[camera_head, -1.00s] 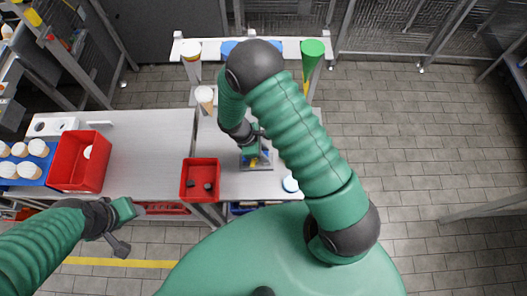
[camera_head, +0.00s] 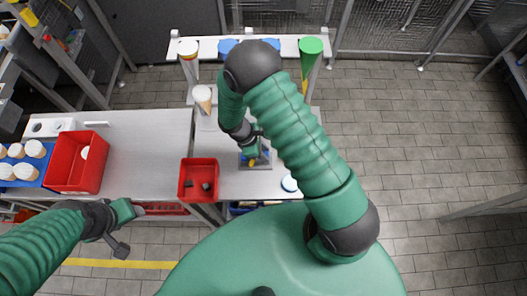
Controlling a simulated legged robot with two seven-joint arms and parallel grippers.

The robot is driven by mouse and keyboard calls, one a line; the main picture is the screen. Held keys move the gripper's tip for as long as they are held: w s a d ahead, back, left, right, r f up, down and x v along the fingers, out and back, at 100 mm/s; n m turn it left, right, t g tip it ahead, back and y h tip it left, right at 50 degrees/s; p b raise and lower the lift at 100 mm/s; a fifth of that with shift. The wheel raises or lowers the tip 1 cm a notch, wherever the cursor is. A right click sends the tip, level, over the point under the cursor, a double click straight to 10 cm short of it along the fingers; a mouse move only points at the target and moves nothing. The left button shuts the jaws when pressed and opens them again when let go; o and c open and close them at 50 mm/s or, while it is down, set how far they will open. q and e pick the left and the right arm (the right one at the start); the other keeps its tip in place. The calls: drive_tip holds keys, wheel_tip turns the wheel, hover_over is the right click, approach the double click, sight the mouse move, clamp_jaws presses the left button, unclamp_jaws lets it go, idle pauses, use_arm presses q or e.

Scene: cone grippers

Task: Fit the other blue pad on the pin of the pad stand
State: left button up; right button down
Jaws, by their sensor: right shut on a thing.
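The pad stand (camera_head: 262,164), a small grey plate with blue on it, sits on the right part of the grey table. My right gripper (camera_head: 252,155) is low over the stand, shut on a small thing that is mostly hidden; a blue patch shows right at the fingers. The pin and the fit of the pad on it cannot be made out.
A small red bin (camera_head: 199,178) with dark pieces stands left of the stand. A larger red bin (camera_head: 82,163) and a blue tray (camera_head: 27,172) of white-topped cups are at far left. A white shelf (camera_head: 207,48) stands behind.

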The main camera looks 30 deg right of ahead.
drive_tip(key=shift+d+f+b, duration=0.25)
drive_tip(key=shift+f+b, duration=0.15)
drive_tip(key=shift+f, duration=0.15)
idle(0.4)
drive_tip(key=c, duration=0.7)
unclamp_jaws()
drive_tip(key=shift+r, duration=0.15)
drive_tip(key=shift+r+p, duration=2.15)
drive_tip(key=shift+r, duration=0.25)
